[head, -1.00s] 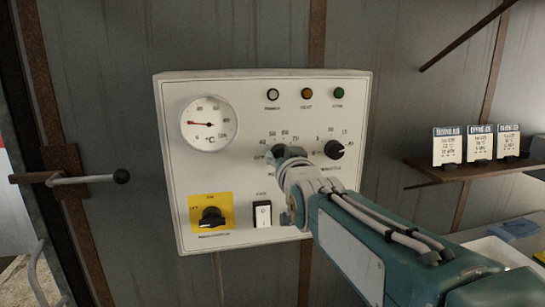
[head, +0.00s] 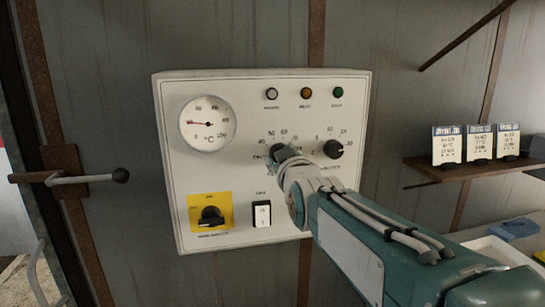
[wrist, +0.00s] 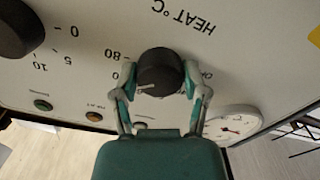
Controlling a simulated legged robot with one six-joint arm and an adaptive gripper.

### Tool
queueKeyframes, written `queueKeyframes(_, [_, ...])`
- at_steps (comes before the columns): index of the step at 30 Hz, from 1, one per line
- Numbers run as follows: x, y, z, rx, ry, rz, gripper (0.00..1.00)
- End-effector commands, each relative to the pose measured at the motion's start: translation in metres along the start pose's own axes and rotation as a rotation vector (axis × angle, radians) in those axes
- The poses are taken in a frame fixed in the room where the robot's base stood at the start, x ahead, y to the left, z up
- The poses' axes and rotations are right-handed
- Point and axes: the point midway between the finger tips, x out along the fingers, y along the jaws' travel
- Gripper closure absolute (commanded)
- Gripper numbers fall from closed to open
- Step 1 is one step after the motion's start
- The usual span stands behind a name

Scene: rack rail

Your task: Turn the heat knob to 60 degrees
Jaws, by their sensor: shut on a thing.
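The dark heat knob (head: 278,151) is on the white control panel (head: 180,165), with a numbered scale around it; my gripper partly covers it in the head view. In the wrist view, the heat knob (wrist: 160,68) sits between the two fingers of my gripper (wrist: 160,80), one on each side. My gripper (head: 285,160) is shut on it. A pale pointer mark shows on the knob's lower left in the wrist view, where the panel appears upside down. The "80" is to its left; the number at the pointer is hidden by a finger.
A second black knob (head: 333,149) is close on the right. Below are a yellow-backed rotary switch (head: 212,216) and a white rocker switch (head: 262,214). A round gauge (head: 208,123) is upper left. A shelf with cards (head: 462,162) is at right.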

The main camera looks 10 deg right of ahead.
Motion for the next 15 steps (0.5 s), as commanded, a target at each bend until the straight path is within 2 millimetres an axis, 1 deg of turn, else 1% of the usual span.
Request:
queueKeyframes(6, [0.0003,-0.0005,-0.0008,-0.204,0.002,0.000,0.90])
queueKeyframes(15, [0.0003,-0.0006,-0.0007,-0.461,0.002,0.000,0.90])
